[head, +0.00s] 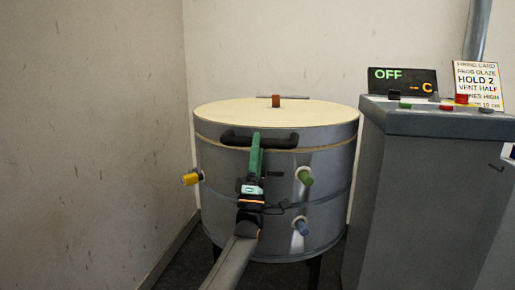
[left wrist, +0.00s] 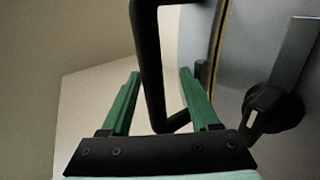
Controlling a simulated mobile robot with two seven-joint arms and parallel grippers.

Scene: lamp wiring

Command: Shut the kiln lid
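The kiln (head: 225,215) is a round grey drum on dark legs. Its cream-topped lid (head: 235,112) lies flat and level on the drum, with a thin pale seam below its rim. A black bar handle (head: 284,140) is on the lid's front. My left gripper (head: 256,139), with green fingers, is at the handle's middle. In the left wrist view the left gripper (left wrist: 160,75) has its fingers well apart, with the black handle (left wrist: 147,60) passing between them; no firm grip shows. My right gripper is not in view.
Yellow (head: 190,179), green (head: 306,177) and blue (head: 301,227) plugs stick out from the kiln's side. A red-brown piece (head: 276,100) stands on the lid. A grey cabinet (head: 420,200) at right bears a display (head: 402,81) reading OFF and a firing card (head: 478,86). Walls stand close behind and left.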

